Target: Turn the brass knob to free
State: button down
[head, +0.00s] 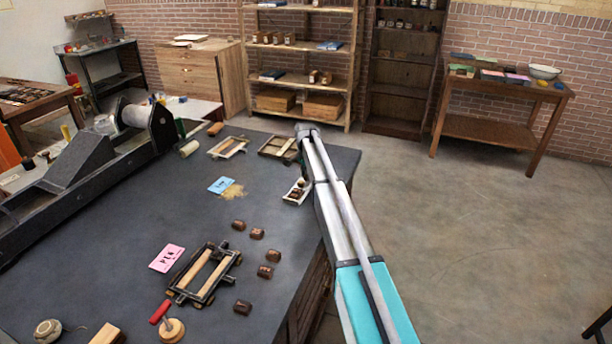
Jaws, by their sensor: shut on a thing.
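My arm (350,240) reaches from the bottom right up along the right edge of the dark table to a rounded grey end (306,131). I cannot make out gripper fingers in this view. No brass knob can be picked out with certainty. A small black frame with two pale wooden bars (204,272) lies at the front of the table, with small knobs on its sides. A second small frame (229,147) lies at the far side. A third frame (275,146) lies just left of the arm's end, and its right side is close to the arm.
Several brown blocks (257,234) lie between the front frame and the arm. A small white tray (293,198) sits beside the arm. A pink card (166,258), a blue card (221,184) and a red-handled tool (160,312) lie leftward. A large dark press (75,165) fills the left.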

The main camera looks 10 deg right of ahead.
jog(key=shift+n, duration=0.4)
jog(key=n, duration=0.3)
jog(key=shift+n, duration=0.4)
jog(key=n, duration=1.3)
jog(key=shift+c, duration=2.3)
grip_release()
